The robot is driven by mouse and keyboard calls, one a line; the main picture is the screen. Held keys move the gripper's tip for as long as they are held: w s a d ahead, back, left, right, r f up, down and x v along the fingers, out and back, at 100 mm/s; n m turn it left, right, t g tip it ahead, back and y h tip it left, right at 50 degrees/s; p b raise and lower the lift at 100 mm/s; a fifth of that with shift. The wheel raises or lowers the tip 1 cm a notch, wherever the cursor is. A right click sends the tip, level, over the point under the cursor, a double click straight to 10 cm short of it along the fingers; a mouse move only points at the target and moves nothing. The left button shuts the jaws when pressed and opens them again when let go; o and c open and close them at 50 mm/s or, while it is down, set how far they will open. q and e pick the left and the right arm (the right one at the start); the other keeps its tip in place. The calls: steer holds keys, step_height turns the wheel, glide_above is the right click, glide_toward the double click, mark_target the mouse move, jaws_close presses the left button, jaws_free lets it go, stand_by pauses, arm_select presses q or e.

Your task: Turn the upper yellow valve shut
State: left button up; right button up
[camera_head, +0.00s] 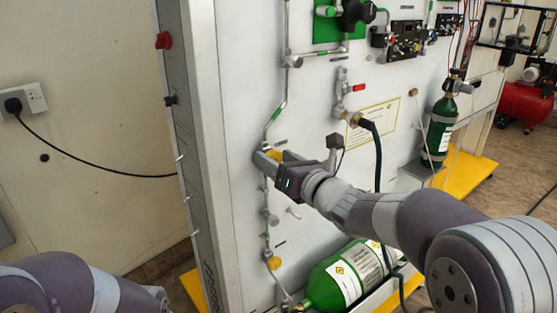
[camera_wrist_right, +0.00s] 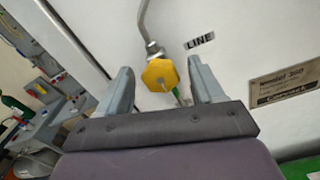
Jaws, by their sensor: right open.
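The upper yellow valve (camera_head: 275,154) is on the pipe on the white panel, partly hidden by my right gripper (camera_head: 271,158). In the right wrist view the yellow valve (camera_wrist_right: 160,75) is a hexagonal knob below a metal fitting and bent pipe. My right gripper (camera_wrist_right: 163,82) is open, with one finger on each side of the knob. Gaps show between the knob and both fingers, so the knob is not gripped. A lower yellow valve (camera_head: 273,263) is further down the same pipe line. My left arm shows at the bottom left, but its gripper is out of view.
A green cylinder (camera_head: 345,275) lies at the panel's foot. A black hose (camera_head: 378,190) hangs right of my right gripper. A red-handled valve (camera_head: 358,88) and gauges (camera_head: 405,38) are higher up. A "LINE" label (camera_wrist_right: 200,40) is beside the knob.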

steer(key=c, duration=1.1)
